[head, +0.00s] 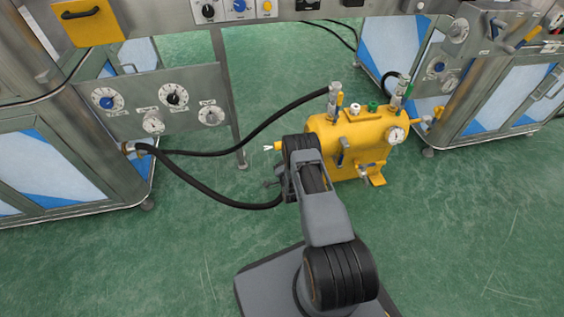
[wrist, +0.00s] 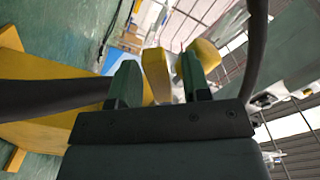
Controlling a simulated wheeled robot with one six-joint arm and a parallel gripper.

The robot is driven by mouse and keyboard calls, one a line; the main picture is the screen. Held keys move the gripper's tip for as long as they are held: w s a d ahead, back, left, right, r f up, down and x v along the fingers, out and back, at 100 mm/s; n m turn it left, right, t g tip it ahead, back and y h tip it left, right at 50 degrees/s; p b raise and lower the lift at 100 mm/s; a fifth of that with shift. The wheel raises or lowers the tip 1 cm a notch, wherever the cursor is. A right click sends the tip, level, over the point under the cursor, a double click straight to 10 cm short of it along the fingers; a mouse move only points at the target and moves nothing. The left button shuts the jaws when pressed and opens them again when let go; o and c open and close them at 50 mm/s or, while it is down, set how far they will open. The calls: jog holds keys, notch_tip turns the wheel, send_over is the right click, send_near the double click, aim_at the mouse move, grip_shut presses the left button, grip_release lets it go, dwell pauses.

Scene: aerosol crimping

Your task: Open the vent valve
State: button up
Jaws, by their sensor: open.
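The yellow pressure tank (head: 345,132) stands on the green floor with several valves and fittings. I cannot tell for sure which one is the vent valve. A small yellow fitting with a pale forked end (head: 270,147) sticks out at the tank's left side. My gripper (head: 277,184) is at the tank's left, largely hidden by my arm in the head view. In the wrist view, my gripper (wrist: 158,63) is open. A yellow part (wrist: 156,75) shows between its fingers, and another yellow part (wrist: 206,54) shows by the right finger. Contact cannot be told.
A black hose (head: 215,154) runs from the left cabinet (head: 100,160) to the tank, and another (head: 215,198) hangs towards my gripper. A gauge (head: 396,135) sits at the tank's right end. The right cabinet (head: 490,90) stands close by. The front floor is clear.

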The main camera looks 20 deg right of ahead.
jog(key=shift+c, duration=0.2)
grip_shut()
dwell(0.4)
